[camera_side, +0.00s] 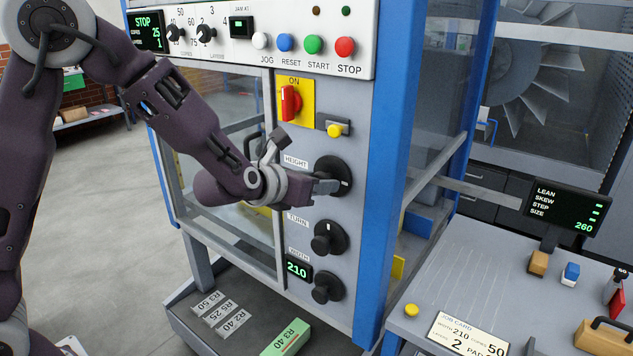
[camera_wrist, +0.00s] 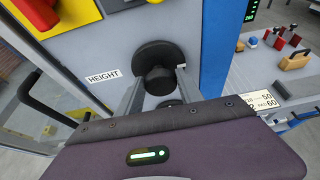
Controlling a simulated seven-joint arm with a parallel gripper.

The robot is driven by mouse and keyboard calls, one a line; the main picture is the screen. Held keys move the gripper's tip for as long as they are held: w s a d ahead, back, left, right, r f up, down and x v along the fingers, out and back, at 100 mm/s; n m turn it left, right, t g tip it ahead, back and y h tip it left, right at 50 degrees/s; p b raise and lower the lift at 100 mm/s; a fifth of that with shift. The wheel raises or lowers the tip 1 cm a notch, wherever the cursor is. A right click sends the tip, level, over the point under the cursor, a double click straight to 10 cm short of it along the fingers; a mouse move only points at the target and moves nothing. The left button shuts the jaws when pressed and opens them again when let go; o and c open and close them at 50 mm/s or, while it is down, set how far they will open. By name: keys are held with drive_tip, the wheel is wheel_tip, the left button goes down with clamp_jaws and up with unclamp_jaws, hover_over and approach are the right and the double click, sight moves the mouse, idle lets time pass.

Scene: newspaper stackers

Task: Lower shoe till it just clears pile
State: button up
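The black HEIGHT knob (camera_side: 341,172) is on the grey machine panel, above the TURN knob (camera_side: 328,238). My gripper (camera_side: 322,186) is at the front of the HEIGHT knob, reaching from the left. In the wrist view, the HEIGHT knob (camera_wrist: 161,56) has its raised centre between the two fingers of my gripper (camera_wrist: 160,84). The fingers are apart, one on each side, with what look like narrow gaps to the knob. The shoe and the pile cannot be made out; my arm and the glass cover much of the machine's inside.
A lower knob (camera_side: 327,287) sits beside a display (camera_side: 298,268) reading 210. A red ON switch (camera_side: 290,102) and yellow button (camera_side: 334,130) are above. A blue post (camera_side: 385,200) stands right of the panel. A table (camera_side: 455,262) at right holds a job card (camera_side: 468,335).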

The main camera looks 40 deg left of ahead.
drive_tip(key=shift+c, duration=0.6)
drive_tip(key=shift+d+f+m+t+y, duration=0.1)
drive_tip(key=shift+d+m+t+y, duration=0.1)
drive_tip(key=shift+m+y, duration=1.05)
drive_tip(key=shift+d+f+m+t+y, duration=0.15)
drive_tip(key=shift+m+y, duration=0.6)
drive_tip(key=shift+m, duration=1)
drive_tip(key=o, duration=1.3)
